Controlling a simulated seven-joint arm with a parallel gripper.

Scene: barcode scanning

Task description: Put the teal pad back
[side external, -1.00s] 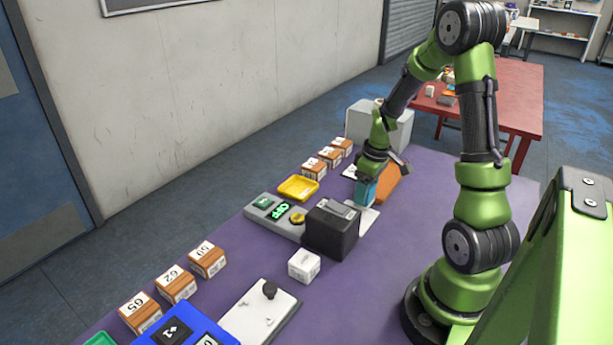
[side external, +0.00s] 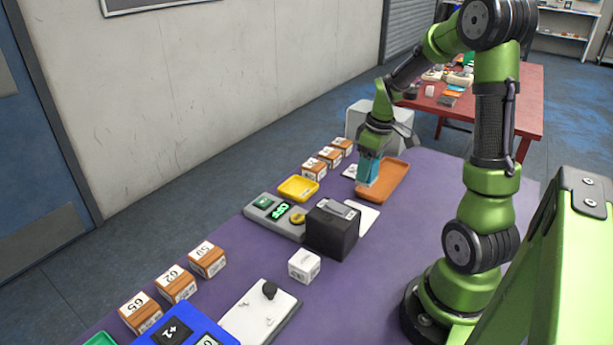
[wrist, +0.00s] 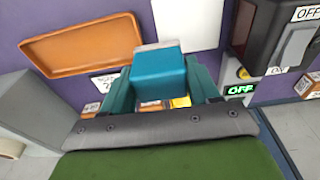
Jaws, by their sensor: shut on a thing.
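The teal pad (wrist: 159,73) is a teal block with a pale grey face at its far end. My gripper (side external: 371,158) is shut on it, with a finger on each side in the wrist view (wrist: 160,88). In the side view the teal pad (side external: 368,170) hangs pale end down at the near left end of the orange tray (side external: 388,177). I cannot tell whether it touches the tray. The orange tray also shows in the wrist view (wrist: 80,45), looking empty, up and left of the pad. A white plate (side external: 362,217) lies bare on the purple table.
A black box (side external: 331,229) stands nearer than the white plate. A yellow tray (side external: 298,188), a grey panel reading OFF (side external: 275,215) and numbered boxes (side external: 321,163) line the left. A grey box (side external: 362,124) stands behind my gripper.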

